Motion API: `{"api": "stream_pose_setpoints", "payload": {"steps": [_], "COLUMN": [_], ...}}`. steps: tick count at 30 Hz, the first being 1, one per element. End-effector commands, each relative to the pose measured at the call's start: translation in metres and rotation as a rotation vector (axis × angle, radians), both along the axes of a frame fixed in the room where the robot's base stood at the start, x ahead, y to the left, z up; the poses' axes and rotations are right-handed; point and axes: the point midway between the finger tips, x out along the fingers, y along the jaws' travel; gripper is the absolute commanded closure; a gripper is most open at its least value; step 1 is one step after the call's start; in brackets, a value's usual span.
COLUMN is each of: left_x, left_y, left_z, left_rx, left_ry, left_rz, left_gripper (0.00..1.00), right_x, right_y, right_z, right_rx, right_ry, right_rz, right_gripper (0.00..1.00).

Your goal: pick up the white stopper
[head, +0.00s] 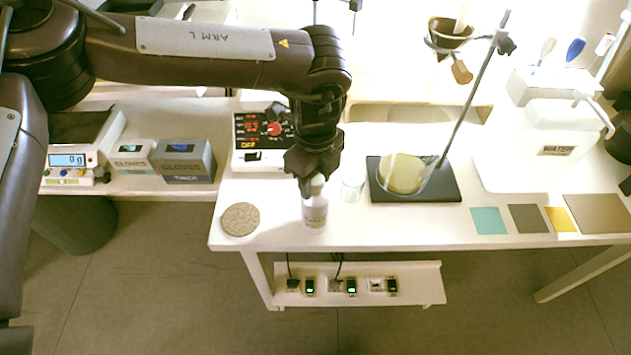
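A small whitish bottle (315,212) stands upright near the front edge of the white table, and a pale stopper (317,183) shows at its top. My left gripper (310,182) reaches down from above, its dark fingers right at the stopper. One finger shows to the left of the stopper and partly covers it. I cannot tell whether the fingers touch or grip it. The stopper appears to be on the bottle's neck. My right gripper is not in view.
A round cork mat (240,219) lies left of the bottle. A clear glass (353,186) stands close on its right, then a dark stand base (440,190) with a round flask (402,174). A control box (258,158) is behind left. Coloured squares (488,221) lie at right.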

Motion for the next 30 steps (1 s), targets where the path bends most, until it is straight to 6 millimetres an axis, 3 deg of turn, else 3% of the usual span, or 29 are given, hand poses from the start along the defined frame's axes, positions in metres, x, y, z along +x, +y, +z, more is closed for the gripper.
{"api": "stream_pose_setpoints", "payload": {"steps": [1, 7, 20, 26, 30], "left_x": [0.000, 0.000, 0.001, 0.001, 0.001], "left_y": [0.000, 0.000, 0.000, -0.001, -0.001], "left_z": [0.000, 0.000, 0.012, 0.047, 0.087], "left_rx": [0.000, 0.000, -0.002, -0.003, -0.004], "left_ry": [0.000, 0.000, -0.001, -0.003, -0.006], "left_rz": [0.000, 0.000, 0.000, 0.001, 0.002], "left_gripper": [0.65, 0.90, 0.91, 0.91, 0.91], "right_x": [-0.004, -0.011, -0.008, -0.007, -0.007], "right_y": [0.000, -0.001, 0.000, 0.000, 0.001], "right_z": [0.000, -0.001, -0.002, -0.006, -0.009], "right_rx": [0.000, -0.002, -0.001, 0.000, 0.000], "right_ry": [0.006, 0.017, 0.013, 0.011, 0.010], "right_rz": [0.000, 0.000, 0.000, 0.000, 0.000], "right_gripper": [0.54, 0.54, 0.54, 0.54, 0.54]}}
